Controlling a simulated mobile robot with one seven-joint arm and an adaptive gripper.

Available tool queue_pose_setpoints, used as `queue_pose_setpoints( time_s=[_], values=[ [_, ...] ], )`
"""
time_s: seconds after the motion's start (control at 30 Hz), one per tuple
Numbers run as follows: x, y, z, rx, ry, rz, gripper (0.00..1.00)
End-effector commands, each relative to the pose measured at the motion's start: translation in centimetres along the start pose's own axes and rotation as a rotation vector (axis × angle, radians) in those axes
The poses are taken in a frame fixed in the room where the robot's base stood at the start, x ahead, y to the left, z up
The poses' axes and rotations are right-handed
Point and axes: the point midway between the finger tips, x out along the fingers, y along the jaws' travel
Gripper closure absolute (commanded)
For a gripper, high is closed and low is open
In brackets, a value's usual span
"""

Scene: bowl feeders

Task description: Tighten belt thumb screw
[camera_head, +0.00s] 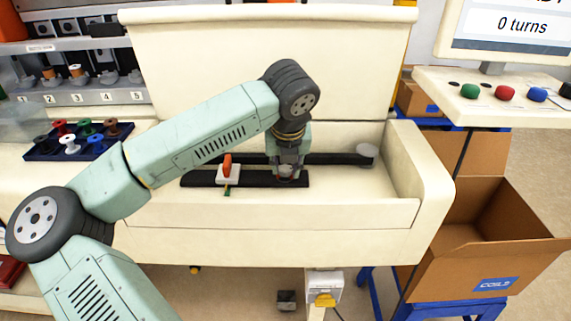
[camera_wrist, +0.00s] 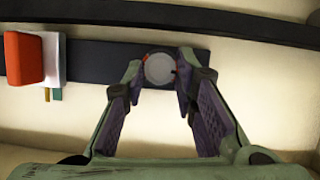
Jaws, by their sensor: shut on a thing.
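The thumb screw (camera_wrist: 159,69) is a round grey-white knob with small orange and dark marks on its rim. It sits near the right end of a black belt strip (camera_wrist: 88,62). My gripper (camera_wrist: 161,82) has one finger on each side of the knob and is shut on it, seen from above in the wrist view. In the head view my gripper (camera_head: 288,171) points down at the right end of the same strip and hides most of the knob.
A white block with an orange lever (camera_head: 227,168) sits on the strip, left of my gripper. Behind runs a second dark strip (camera_head: 330,159) with a grey disc (camera_head: 366,150) at its right end. A cream wall (camera_head: 408,170) bounds the right. A monitor (camera_head: 510,25) reads "0 turns".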

Motion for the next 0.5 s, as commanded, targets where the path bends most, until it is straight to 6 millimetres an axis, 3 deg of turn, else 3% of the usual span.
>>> queue_pose_setpoints(
  time_s=[0.5],
  values=[
    [0.45, 0.2, -0.14, 0.14, -0.002, -0.059, 1.0]
  ],
)
